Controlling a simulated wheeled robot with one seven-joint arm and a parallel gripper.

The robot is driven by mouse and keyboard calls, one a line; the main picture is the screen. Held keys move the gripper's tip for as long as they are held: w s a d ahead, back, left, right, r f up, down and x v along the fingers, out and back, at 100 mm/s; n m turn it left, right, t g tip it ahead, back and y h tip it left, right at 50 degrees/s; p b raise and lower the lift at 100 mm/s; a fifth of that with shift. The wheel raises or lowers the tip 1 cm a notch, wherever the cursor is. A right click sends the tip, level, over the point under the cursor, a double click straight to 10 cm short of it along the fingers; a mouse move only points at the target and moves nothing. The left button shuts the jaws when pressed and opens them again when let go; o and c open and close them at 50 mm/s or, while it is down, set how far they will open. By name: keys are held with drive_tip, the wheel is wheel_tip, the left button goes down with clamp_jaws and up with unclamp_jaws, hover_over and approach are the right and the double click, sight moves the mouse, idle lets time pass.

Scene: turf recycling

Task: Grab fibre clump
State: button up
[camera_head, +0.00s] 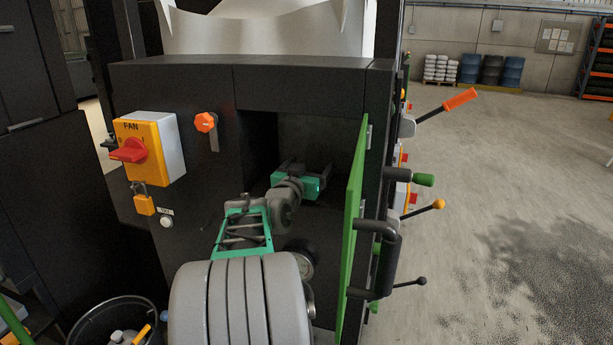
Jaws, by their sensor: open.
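My gripper (307,174) reaches into the dark opening (312,132) in the front of the black machine (185,82). Its two dark fingers are apart and point inward, with no thing seen between them. The green door (352,215) of the opening stands open, to the right of my gripper and arm. I cannot make out a fibre clump; the inside of the opening is dark and partly hidden by my gripper.
A yellow fan switch box (150,148) with a red knob and padlock is left of the opening. A black door handle (383,255) and several levers stick out at right. A black bucket (112,318) holding items stands lower left. Open floor lies right.

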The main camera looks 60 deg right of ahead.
drive_tip(key=c, duration=1.4)
drive_tip(key=shift+r, duration=0.1)
